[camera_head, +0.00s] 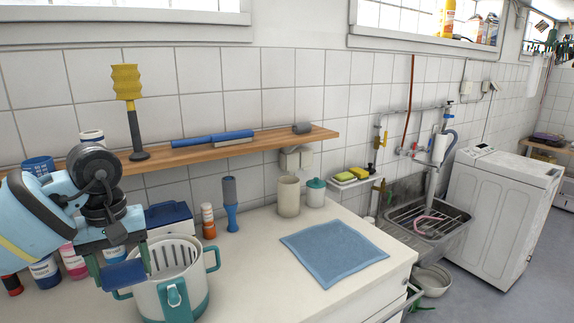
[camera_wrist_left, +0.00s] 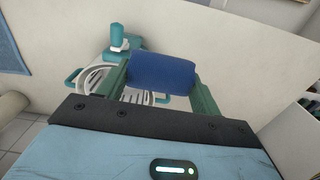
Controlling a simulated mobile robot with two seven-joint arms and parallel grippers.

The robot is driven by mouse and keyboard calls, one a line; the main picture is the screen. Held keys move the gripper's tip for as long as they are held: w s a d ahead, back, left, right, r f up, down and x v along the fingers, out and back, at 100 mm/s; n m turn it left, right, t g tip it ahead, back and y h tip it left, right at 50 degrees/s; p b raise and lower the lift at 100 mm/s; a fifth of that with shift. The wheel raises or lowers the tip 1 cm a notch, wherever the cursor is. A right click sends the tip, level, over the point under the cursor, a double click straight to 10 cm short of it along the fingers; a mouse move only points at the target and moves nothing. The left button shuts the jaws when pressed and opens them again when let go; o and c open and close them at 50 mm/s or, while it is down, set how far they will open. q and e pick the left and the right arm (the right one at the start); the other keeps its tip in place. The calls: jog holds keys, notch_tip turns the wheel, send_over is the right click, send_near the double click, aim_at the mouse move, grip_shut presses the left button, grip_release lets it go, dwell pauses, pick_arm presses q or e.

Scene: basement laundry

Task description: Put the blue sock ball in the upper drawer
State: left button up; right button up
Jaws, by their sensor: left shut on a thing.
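My left gripper (camera_head: 121,271) is at the left of the head view, above the counter and near the rim of a white and teal pot. It is shut on the blue sock ball (camera_head: 124,274), a rolled dark blue bundle. In the left wrist view the blue sock ball (camera_wrist_left: 162,71) sits between the two green fingers. A white drawer front (camera_head: 384,302) with a metal handle (camera_head: 404,303) shows at the lower right of the head view. Whether the upper drawer is open cannot be told. My right gripper is not in view.
The white and teal pot (camera_head: 181,297) stands on the counter (camera_head: 262,283) just beside the gripper. A blue cloth (camera_head: 333,252) lies flat at the counter's right. Bottles and canisters line the wall below a wooden shelf (camera_head: 262,144). The counter between pot and cloth is clear.

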pick_arm(q)
jog(key=s+d+f+m, duration=0.3)
jog(key=s+d+f, duration=0.1)
jog(key=f, duration=0.3)
jog(key=s+d+f+m+b, duration=0.1)
jog(key=s+d+f+m, duration=0.1)
jog(key=s+d+f, duration=0.2)
jog(key=shift+s+d+f+m, duration=0.15)
jog(key=shift+s+f+m, duration=0.25)
jog(key=shift+s+f, duration=1.2)
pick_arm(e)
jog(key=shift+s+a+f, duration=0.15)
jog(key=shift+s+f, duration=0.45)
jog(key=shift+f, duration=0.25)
